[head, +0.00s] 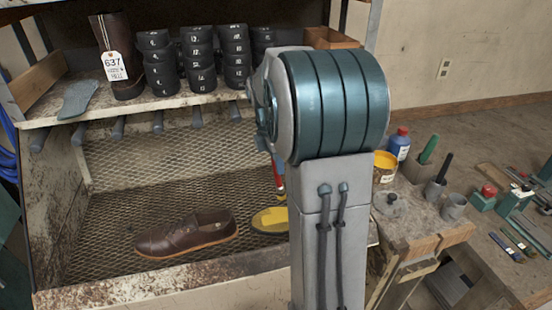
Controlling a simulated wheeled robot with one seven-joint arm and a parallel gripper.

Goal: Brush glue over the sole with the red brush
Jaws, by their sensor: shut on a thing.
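A yellow sole-shaped piece (268,220) lies on the mesh floor of the bench, its right part hidden behind my arm. A brown shoe (188,234) lies to its left on the same mesh, apart from it. A narrow red strip (278,173), perhaps part of the red brush, shows just above the yellow piece at my arm's left edge. Most of it is hidden, and I cannot tell whether it touches the yellow piece. My gripper is hidden behind my own arm. An open tin with yellow contents (385,160) stands to the right of my arm.
On the right, a blue bottle (399,143), a grey lid (390,203) and a green-handled tool (429,150) stand on a wooden block (425,232).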

